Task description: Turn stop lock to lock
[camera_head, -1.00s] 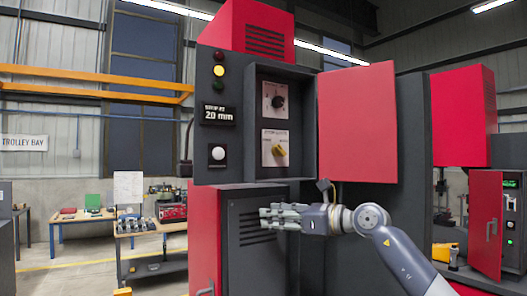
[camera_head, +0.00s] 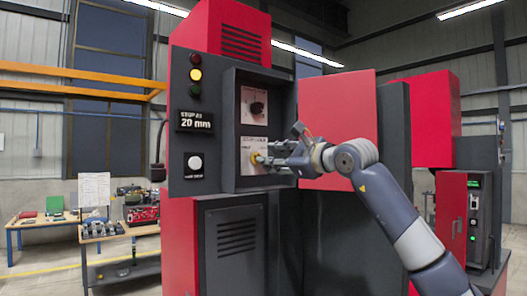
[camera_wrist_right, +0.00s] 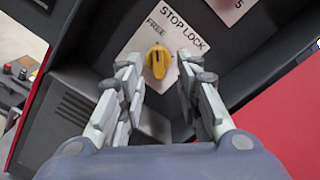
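The stop lock is a yellow knob on a white plate inside the recessed panel of the machine. In the right wrist view the yellow knob (camera_wrist_right: 158,61) sits just beyond and between my open fingers, and its plate (camera_wrist_right: 170,25) reads "STOP LOCK" with "FREE" at the left. My right gripper (camera_wrist_right: 157,85) is open and empty, apart from the knob. In the head view my right gripper (camera_head: 268,158) is in front of the plate and partly hides the knob (camera_head: 255,158). My left gripper is not in view.
A black dial (camera_head: 257,107) sits above the stop lock. A display (camera_head: 195,121) reads "STOP AT 20 mm", with a white button (camera_head: 195,163) below and a lit amber lamp (camera_head: 195,75) above. The open red door (camera_head: 337,110) stands right of the recess, close to my arm.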

